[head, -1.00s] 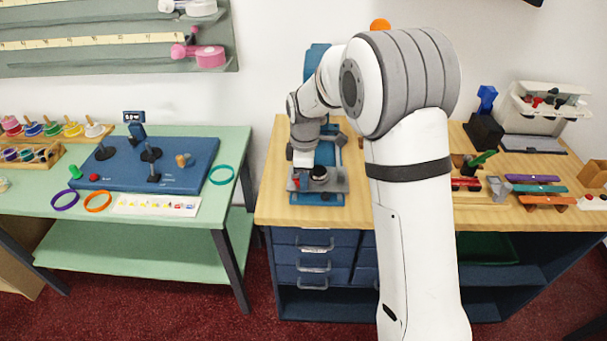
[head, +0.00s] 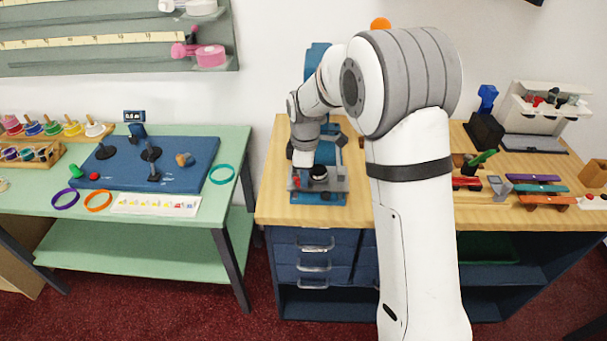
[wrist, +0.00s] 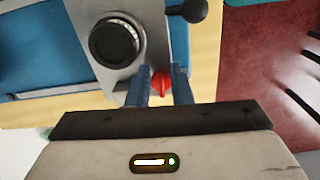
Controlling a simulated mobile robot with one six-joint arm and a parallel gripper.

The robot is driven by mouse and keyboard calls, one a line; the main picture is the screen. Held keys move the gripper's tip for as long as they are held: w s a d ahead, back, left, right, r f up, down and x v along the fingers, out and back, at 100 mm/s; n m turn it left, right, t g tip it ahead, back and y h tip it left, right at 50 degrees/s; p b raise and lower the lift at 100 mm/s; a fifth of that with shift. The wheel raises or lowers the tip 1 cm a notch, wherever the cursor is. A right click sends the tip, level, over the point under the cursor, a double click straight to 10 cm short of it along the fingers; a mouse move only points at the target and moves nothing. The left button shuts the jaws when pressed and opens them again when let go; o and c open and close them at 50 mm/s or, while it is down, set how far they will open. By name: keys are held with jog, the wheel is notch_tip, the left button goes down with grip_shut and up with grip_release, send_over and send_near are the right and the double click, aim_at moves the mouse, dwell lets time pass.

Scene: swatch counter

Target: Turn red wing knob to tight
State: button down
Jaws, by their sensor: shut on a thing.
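The red wing knob (wrist: 161,82) sits at the near edge of a grey metal plate (wrist: 150,60) in the wrist view. My gripper (wrist: 161,76) has one blue finger on each side of the knob and is shut on it. The knob's lower part is hidden behind the gripper body. In the head view, a little red of the knob (head: 296,182) shows just below my gripper (head: 303,165), at the front left of the fixture. I cannot read any tight mark in either view.
A black round knob (wrist: 114,42) stands on the plate close to the left finger. A dark ball-ended lever (wrist: 190,10) is near the top. Drawers (head: 315,250) are below the wooden counter (head: 275,205). The green table (head: 235,150) stands left, across a gap.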

jog(key=m, duration=0.4)
jog(key=shift+s+a+m+b, duration=0.1)
jog(key=shift+s+m+b, duration=0.2)
jog(key=shift+m+b, duration=0.1)
jog(key=m, duration=0.4)
jog(key=shift+s+a+b, duration=0.2)
jog(key=shift+b, duration=0.1)
jog(key=m, duration=0.4)
jog(key=shift+s+a+m, duration=0.15)
jog(key=shift+a+m, duration=0.1)
jog(key=shift+m, duration=0.15)
jog(key=shift+a+m, duration=0.25)
jog(key=shift+m, duration=1.55)
jog(key=c, duration=1.3)
grip_release()
jog(key=shift+c, duration=0.2)
